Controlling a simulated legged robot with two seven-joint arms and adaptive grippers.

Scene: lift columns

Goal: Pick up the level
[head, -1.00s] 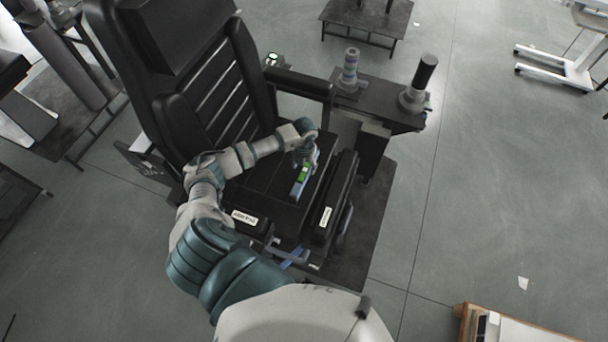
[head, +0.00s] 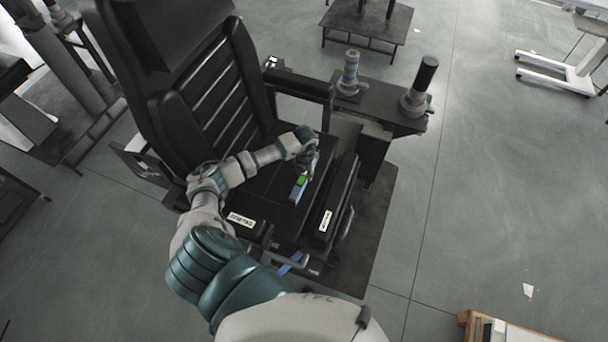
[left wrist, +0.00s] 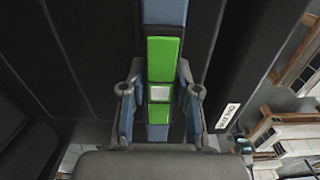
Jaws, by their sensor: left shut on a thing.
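The level (head: 299,188) is a slim bar in blue and bright green on the black seat of a chair-like machine. In the left wrist view the level (left wrist: 164,62) runs lengthwise between my fingers, with a pale square window in its green part. My left gripper (left wrist: 160,112) is shut on the level, one finger on each side. In the head view my left gripper (head: 309,164) comes down over the level's far end and hides part of it. I cannot tell whether the level touches the seat. My right gripper is not in view.
The black seat (head: 262,190) has a tall ribbed backrest (head: 215,90) and a labelled black armrest (head: 332,205) right of the level. Two upright control sticks (head: 420,88) stand on the side console beyond. Open grey floor (head: 480,200) lies to the right.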

